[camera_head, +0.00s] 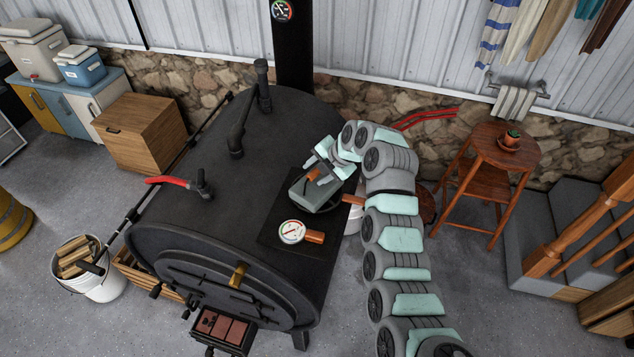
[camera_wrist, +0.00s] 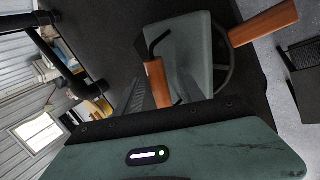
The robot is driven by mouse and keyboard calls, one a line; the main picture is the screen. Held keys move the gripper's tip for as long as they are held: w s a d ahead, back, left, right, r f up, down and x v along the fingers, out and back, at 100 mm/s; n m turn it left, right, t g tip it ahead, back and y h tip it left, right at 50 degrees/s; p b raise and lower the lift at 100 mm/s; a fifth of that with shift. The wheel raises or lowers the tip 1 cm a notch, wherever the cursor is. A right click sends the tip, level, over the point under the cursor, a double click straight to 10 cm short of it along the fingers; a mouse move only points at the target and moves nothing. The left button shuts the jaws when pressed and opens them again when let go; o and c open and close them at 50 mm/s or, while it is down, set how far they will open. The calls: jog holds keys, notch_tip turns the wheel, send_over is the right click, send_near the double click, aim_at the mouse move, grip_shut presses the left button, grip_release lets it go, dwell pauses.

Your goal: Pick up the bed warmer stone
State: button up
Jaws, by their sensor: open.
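The bed warmer stone (camera_head: 308,193) is a grey-green slab with a wire bail and an orange-brown wooden grip. It rests in a dark round pan (camera_head: 327,208) on the flat plate of the black barrel stove. In the wrist view the stone (camera_wrist: 190,52) and its wooden grip (camera_wrist: 157,82) are close and partly hidden by my gripper's body. My gripper (camera_head: 322,166) is open just above the stone, its fingers on either side of the grip. Whether they touch the grip, I cannot tell. The pan's wooden handle (camera_wrist: 265,22) points to the right.
A round gauge (camera_head: 291,231) lies on the plate in front of the pan, beside a wooden handle (camera_head: 315,237). Black pipes (camera_head: 240,125) stand on the stove (camera_head: 180,205) to the left. A wooden stool (camera_head: 487,165) with a potted plant stands at right.

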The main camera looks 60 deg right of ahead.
jog(key=shift+f, duration=0.1)
grip_shut()
dwell(0.4)
dwell(1.0)
